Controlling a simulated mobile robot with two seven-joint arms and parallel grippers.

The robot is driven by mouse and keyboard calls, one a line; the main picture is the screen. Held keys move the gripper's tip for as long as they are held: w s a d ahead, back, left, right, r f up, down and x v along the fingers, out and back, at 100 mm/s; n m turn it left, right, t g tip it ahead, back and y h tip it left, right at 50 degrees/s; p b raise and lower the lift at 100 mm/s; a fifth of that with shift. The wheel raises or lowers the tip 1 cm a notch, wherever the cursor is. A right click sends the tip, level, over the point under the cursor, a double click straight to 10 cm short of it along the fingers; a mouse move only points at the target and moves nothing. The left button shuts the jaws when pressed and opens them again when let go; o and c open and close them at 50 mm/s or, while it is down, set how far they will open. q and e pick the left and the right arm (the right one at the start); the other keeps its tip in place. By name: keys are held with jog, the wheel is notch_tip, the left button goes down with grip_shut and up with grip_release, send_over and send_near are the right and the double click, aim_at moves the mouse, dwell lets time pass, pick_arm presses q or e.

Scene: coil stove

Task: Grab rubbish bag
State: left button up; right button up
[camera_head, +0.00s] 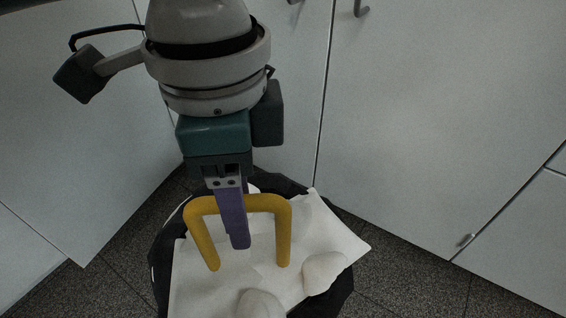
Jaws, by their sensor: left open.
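The rubbish bag (159,262) is dark and stands on the floor at the bottom centre. White paper-like sheets (325,235) and rounded pale lumps (324,272) fill its top. A yellow U-shaped handle (283,238) rises over the white contents. My left gripper (237,238) points down from above, with purple fingers at the crossbar of the handle. One finger is in front of the other and hides much of it, but the jaws are open. I cannot tell whether the fingers touch the handle. My right gripper is not in view.
Pale cabinet doors (420,120) stand behind the bag and to the right. Another pale panel (75,150) stands at the left. Dark speckled floor (120,285) shows on both sides of the bag.

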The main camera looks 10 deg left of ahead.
pick_arm(q)
jog(key=shift+f, duration=0.25)
grip_shut()
dwell(1.3)
